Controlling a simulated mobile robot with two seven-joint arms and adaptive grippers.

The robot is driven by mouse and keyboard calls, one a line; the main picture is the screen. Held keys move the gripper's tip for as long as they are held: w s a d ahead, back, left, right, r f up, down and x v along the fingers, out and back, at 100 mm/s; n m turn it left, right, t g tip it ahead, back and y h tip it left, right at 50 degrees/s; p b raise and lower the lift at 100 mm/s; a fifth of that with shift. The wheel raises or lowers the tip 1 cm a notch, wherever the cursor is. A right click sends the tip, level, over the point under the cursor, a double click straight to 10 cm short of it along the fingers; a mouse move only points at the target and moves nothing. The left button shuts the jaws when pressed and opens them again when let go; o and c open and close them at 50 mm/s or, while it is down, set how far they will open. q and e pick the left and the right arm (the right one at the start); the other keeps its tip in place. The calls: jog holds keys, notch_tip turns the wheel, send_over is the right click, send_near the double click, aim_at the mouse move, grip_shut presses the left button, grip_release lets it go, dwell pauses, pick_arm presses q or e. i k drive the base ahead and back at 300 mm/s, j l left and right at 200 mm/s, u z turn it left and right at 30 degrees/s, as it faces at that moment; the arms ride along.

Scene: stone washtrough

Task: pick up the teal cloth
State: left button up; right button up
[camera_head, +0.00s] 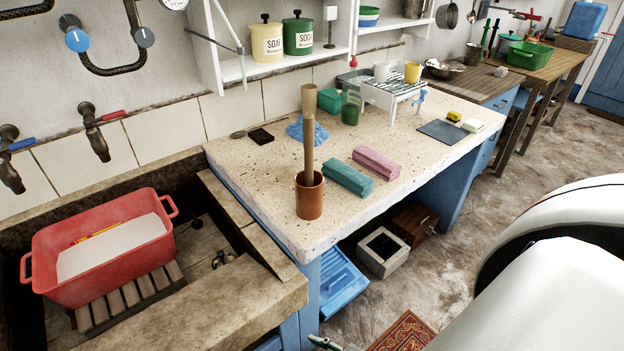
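The teal cloth (348,179) is a folded, block-shaped bundle lying on the speckled stone worktop (262,196). It lies near the worktop's front edge, to the right of a brown cup (309,196) with a tall wooden-handled tool (309,125) standing in it. A pink folded cloth (377,162) lies close beside it on the right. A crumpled blue cloth (294,130) lies farther back, partly behind the wooden handle.
A red tub (105,262) sits in the stone trough at left. A dish rack (393,92), green jar (351,108), dark slate (442,131) and yellow sponge (454,117) stand farther back or right. A shelf (285,62) hangs above. The worktop right of the pink cloth is fairly clear.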

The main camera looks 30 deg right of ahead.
aim_at(358, 183)
jog(key=l+u, duration=0.1)
jog(key=l, duration=0.45)
jog(key=k+l+u, duration=0.15)
jog(key=l, duration=0.45)
jog(key=l+u, duration=0.1)
jog(key=l, duration=0.45)
